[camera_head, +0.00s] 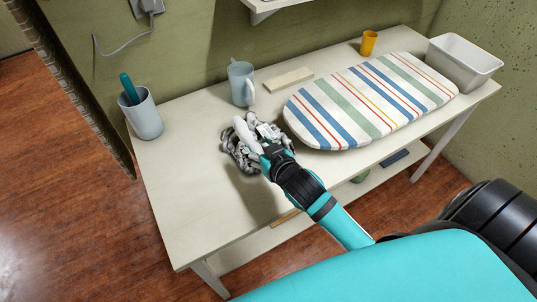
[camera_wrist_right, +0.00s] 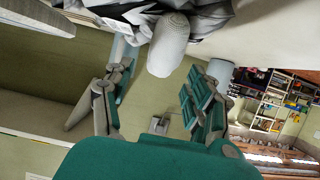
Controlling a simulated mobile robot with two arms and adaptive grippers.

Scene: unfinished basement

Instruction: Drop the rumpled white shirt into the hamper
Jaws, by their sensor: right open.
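A rumpled white and grey bundle with dark folds, apparently the shirt (camera_head: 229,152), lies on the pale table left of the ironing pad. Its cloth also shows at the top of the right wrist view (camera_wrist_right: 225,14). My right gripper (camera_head: 255,140) is open at the bundle's right side and covers part of it; I cannot tell whether it touches. A white rounded piece (camera_wrist_right: 168,45) shows ahead of the spread fingers in the wrist view; I cannot tell what it is. No hamper is clearly visible. My left gripper is not in view.
The table (camera_head: 185,205) also bears a striped ironing pad (camera_head: 370,100), a blue-grey mug (camera_head: 241,84), a cup with a teal-handled tool (camera_head: 144,115), a cream block (camera_head: 287,80), an orange cup (camera_head: 368,43) and a white bin (camera_head: 465,62). The table's front left is clear.

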